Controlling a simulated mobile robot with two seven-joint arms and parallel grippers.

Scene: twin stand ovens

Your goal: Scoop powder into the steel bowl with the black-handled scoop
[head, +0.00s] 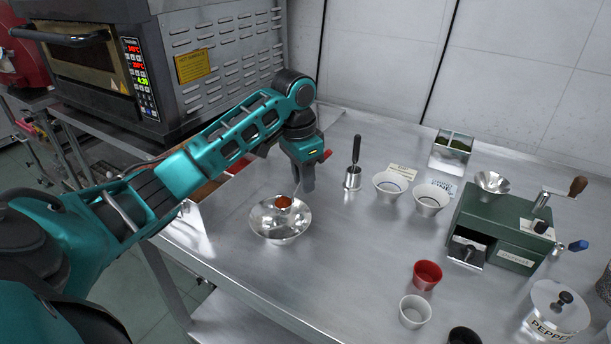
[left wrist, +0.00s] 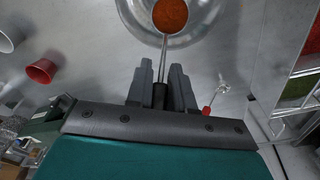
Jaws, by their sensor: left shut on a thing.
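My left gripper (head: 306,188) is shut on the black handle of the scoop (left wrist: 160,96), which also shows in the head view (head: 285,201). The scoop's round cup is filled with orange-red powder (left wrist: 170,14). The scoop's cup is over the far part of the shiny steel bowl (head: 268,228); I cannot tell whether they touch. The bowl also shows at the top of the left wrist view (left wrist: 141,14), cut by the frame edge. The visible part of the bowl's inside looks bare. My right gripper is not in view.
A steel cup with an upright black-handled tool (head: 353,178) and two pale cups (head: 391,188) stand right of the gripper. Further right are a green grinder (head: 505,240), a red cup (head: 427,274) and a white cup (head: 414,312). An oven (head: 215,60) stands behind my arm.

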